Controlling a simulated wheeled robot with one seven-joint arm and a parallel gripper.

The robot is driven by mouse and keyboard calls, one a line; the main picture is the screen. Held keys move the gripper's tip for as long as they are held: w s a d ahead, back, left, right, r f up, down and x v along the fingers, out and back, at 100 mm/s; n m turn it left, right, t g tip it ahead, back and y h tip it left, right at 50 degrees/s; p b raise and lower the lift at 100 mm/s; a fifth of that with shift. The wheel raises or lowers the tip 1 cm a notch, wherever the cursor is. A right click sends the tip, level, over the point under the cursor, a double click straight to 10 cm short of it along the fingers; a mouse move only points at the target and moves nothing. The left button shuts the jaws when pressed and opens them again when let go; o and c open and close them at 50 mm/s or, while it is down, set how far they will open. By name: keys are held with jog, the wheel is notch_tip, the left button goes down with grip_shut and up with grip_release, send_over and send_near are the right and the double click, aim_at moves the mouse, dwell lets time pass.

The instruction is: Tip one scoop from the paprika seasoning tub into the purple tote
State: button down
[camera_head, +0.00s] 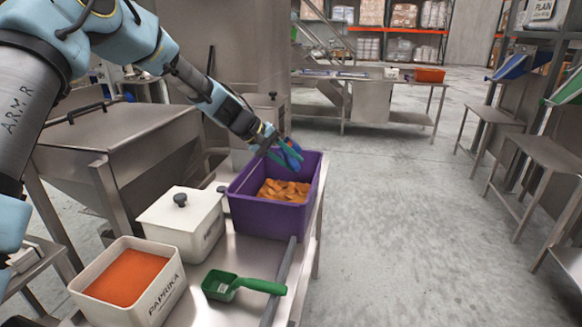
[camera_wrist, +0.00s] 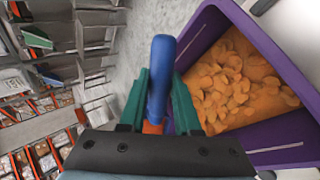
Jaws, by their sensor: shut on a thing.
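The paprika tub (camera_head: 126,279) is white, open, labelled PAPRIKA and full of orange-red powder, at the lower left of the bench in the head view. The purple tote (camera_head: 262,211) stands further back on the bench with orange crisps in it. It also fills the right of the wrist view (camera_wrist: 270,47). My gripper (camera_head: 278,154) is above the tote's back rim, its green fingers shut on a blue scoop (camera_head: 291,155). In the wrist view the blue handle (camera_wrist: 160,80) stands between the fingers (camera_wrist: 158,105). The scoop's bowl and any load are not clear.
A green scoop (camera_head: 243,285) lies on the bench in front of the tote. A white lidded tub (camera_head: 182,220) stands between the paprika tub and the tote. A metal rail (camera_head: 279,283) runs along the bench's right side. The floor to the right is clear.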

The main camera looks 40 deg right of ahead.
jog(key=shift+w+a+f+g+h+b, duration=0.2)
jog(key=shift+h+b, duration=0.35)
jog(key=shift+b, duration=1.55)
jog(key=shift+s+a+r+g+h+b, duration=0.15)
jog(key=shift+g+h+b, duration=0.35)
jog(key=shift+b, duration=1.65)
jog(key=shift+w+a+f+g+h+b, duration=0.15)
jog(key=shift+h+b, duration=0.5)
jog(key=shift+b, duration=1.45)
jog(key=b, duration=0.3)
jog(key=h+b, duration=0.1)
jog(key=b, duration=0.2)
jog(key=g+h+b, duration=0.1)
jog(key=b, duration=0.3)
jog(key=shift+w+a+f, duration=0.2)
jog(key=shift+w+a, duration=0.05)
jog(key=shift+a, duration=0.15)
jog(key=r+p, duration=0.1)
jog(key=p, duration=0.2)
jog(key=shift+s+d, duration=0.1)
jog(key=shift+d, duration=0.05)
jog(key=p, duration=0.2)
jog(key=shift+r+y+p, duration=0.1)
jog(key=shift+y+p, duration=0.2)
jog(key=shift+d+t+p, duration=0.1)
jog(key=shift+t+p, duration=0.15)
jog(key=shift+p, duration=0.15)
jog(key=shift+f+y+p, duration=0.2)
jog(key=shift+y+p, duration=0.3)
jog(key=shift+p, duration=0.35)
